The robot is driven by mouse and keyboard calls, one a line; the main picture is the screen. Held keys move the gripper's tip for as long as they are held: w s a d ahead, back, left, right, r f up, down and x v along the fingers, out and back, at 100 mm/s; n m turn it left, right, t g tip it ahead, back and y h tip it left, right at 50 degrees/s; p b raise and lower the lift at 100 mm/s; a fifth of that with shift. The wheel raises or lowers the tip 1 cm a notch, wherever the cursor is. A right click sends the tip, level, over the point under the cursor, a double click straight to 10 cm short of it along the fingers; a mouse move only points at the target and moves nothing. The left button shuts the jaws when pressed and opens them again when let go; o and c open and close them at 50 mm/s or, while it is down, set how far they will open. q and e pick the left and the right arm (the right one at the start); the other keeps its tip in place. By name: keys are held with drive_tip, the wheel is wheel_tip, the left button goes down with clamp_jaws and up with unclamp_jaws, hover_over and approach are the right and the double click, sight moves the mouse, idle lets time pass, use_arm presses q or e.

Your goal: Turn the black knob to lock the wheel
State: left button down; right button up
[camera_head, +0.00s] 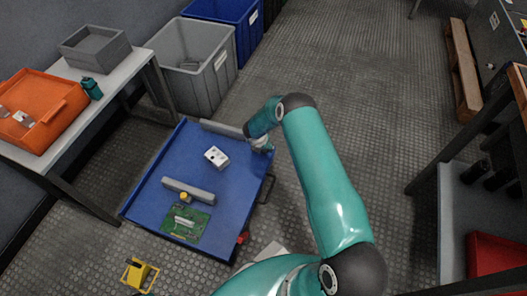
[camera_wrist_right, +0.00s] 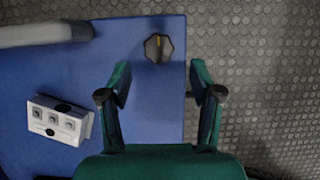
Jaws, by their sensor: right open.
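The black knob (camera_wrist_right: 158,47), with a yellow mark on its top, sits near the edge of the blue cart top (camera_wrist_right: 150,110) in the right wrist view. My right gripper (camera_wrist_right: 160,82) is open and empty, its two fingers apart below the knob in the picture, not around it. In the head view my right gripper (camera_head: 261,145) is at the cart's far right corner, where I cannot make out the knob. The wheel is not clearly seen in either view. My left gripper is not in view.
The blue cart (camera_head: 160,165) carries a white box with buttons (camera_head: 216,157), grey bars (camera_head: 188,191) and a green circuit board (camera_head: 186,222). A black handle (camera_head: 268,188) is on its right side. Grey (camera_head: 200,85) and blue bins stand behind.

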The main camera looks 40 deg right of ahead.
drive_tip(key=b+x, duration=0.1)
drive_tip(key=x, duration=0.3)
drive_tip(key=shift+f, duration=0.15)
drive_tip(key=shift+c, duration=0.2)
